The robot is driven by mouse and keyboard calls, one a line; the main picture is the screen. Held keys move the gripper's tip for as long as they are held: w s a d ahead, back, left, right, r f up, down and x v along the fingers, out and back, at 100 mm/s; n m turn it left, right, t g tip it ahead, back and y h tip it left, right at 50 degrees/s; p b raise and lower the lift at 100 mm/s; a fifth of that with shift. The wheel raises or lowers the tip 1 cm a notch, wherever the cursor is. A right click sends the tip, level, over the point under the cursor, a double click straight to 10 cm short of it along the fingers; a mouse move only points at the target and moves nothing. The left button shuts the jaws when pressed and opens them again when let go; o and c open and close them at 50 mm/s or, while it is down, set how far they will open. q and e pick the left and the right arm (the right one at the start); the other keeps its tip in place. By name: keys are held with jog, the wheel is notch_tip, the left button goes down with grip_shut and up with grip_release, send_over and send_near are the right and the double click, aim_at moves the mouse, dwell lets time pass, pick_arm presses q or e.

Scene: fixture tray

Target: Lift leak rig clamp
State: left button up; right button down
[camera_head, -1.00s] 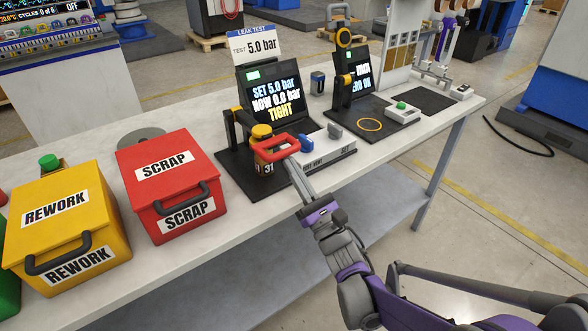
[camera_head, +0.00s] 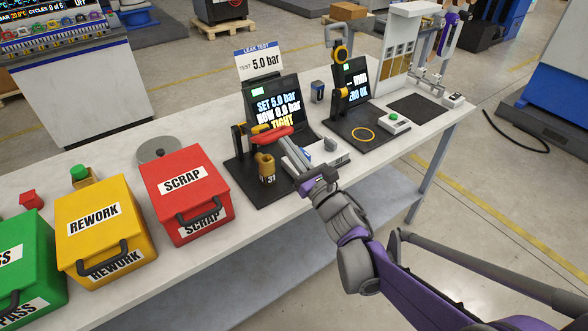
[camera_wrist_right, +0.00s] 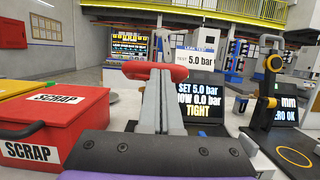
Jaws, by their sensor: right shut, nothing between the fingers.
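The leak rig clamp has a red handle (camera_head: 271,137) on a dark hinged arm with a yellow joint (camera_head: 239,130). The handle is raised above the brass part (camera_head: 266,167), which stands upright and uncovered on the black rig base. My right gripper (camera_head: 285,146) is shut, its fingertips at the handle with nothing gripped between them. In the right wrist view the shut fingertips (camera_wrist_right: 156,82) meet the underside of the red handle (camera_wrist_right: 154,71); whether they press on it I cannot tell. The rig screen (camera_head: 277,108) reads SET 5.0 bar, NOW 0.0 bar, TIGHT. My left gripper is out of view.
The red scrap box (camera_head: 187,190) and yellow rework box (camera_head: 104,225) stand left of the rig, with a green box (camera_head: 28,262) beyond. A second test station (camera_head: 356,128) stands to the right. The table's front edge lies below my right arm.

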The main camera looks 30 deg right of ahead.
jog(key=w+r+p, duration=0.1)
jog(key=r, duration=0.1)
jog(key=w+r+g+p, duration=0.1)
jog(key=r+p, duration=0.1)
jog(key=r, duration=0.1)
jog(key=w+r+g+p, duration=0.1)
jog(key=r, duration=0.1)
jog(key=shift+w+a+r+p, duration=0.15)
jog(key=shift+w+r+p, duration=0.25)
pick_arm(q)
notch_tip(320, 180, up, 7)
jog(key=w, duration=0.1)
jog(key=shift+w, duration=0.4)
pick_arm(e)
jog(key=w+r+g, duration=0.2)
jog(key=w+r, duration=0.2)
jog(key=w, duration=0.5)
jog(key=w+a+r+g, duration=0.1)
jog(key=w+r+g, duration=0.1)
jog(key=w+r, duration=0.3)
jog(key=r+x, duration=0.1)
jog(key=x, duration=0.3)
jog(key=shift+w, duration=0.4)
jog(key=shift+s+f, duration=0.1)
